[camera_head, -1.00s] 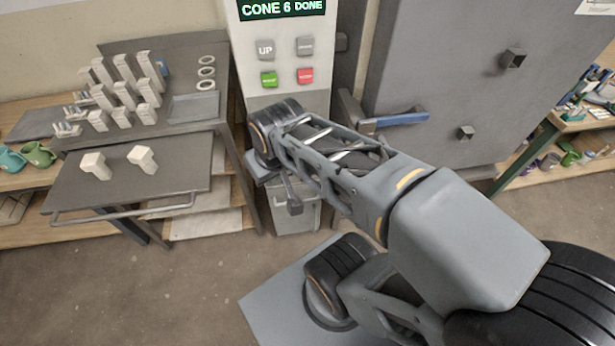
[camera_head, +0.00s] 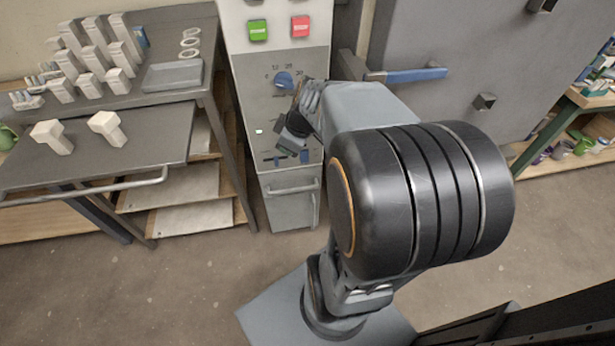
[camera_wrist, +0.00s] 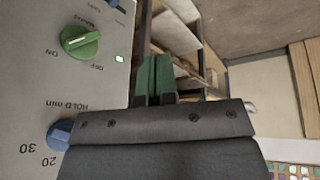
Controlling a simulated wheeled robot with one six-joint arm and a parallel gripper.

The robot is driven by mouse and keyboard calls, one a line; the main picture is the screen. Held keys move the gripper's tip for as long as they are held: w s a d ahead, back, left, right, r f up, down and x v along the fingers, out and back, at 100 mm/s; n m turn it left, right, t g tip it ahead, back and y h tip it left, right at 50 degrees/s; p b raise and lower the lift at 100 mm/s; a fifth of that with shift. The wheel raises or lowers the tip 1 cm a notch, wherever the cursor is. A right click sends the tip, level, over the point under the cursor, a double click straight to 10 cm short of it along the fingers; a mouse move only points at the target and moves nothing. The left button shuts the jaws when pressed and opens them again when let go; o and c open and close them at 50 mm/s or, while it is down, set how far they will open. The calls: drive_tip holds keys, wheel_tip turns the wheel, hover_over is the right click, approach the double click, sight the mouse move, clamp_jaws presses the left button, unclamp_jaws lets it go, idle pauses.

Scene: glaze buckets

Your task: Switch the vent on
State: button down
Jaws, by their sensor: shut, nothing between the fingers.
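A green rotary knob (camera_wrist: 80,41) with ON and OFF lettering beside it is on the grey control panel (camera_wrist: 30,90) in the wrist view. In the head view my gripper (camera_head: 288,148) is in front of the panel's lower part and hides the knob.
A blue HOLD min dial (camera_head: 283,80) sits above my gripper, and blue sliders (camera_head: 278,160) lie below it. Green (camera_head: 257,30) and red (camera_head: 301,26) buttons are higher up. A shelf (camera_head: 100,150) with pale pieces stands left, a blue-handled grey door (camera_head: 415,75) right.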

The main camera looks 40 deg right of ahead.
sight(308, 160)
drive_tip(key=w+d+f+n+t+b, duration=0.1)
drive_tip(key=d+f+n+b, duration=0.3)
drive_tip(key=d+f+b, duration=0.4)
drive_tip(key=d+f+t, duration=0.1)
drive_tip(key=d+f, duration=0.4)
drive_tip(key=f, duration=0.1)
drive_tip(key=shift+w+d+f+n+b, duration=0.2)
drive_tip(key=shift+d+f+n+b, duration=0.05)
drive_tip(key=shift+n+b, duration=0.05)
drive_tip(key=shift+w+d+r+b+x, duration=0.2)
drive_tip(key=shift+w+d+x, duration=0.15)
drive_tip(key=shift+x, duration=1.75)
drive_tip(key=shift+w+d+r+b+x, duration=0.1)
drive_tip(key=shift+w+d+b+x, duration=0.2)
drive_tip(key=shift+x, duration=1.75)
drive_tip(key=shift+w+d+r+b+x, duration=0.2)
drive_tip(key=shift+w+d+x, duration=0.2)
drive_tip(key=shift+x, duration=1.7)
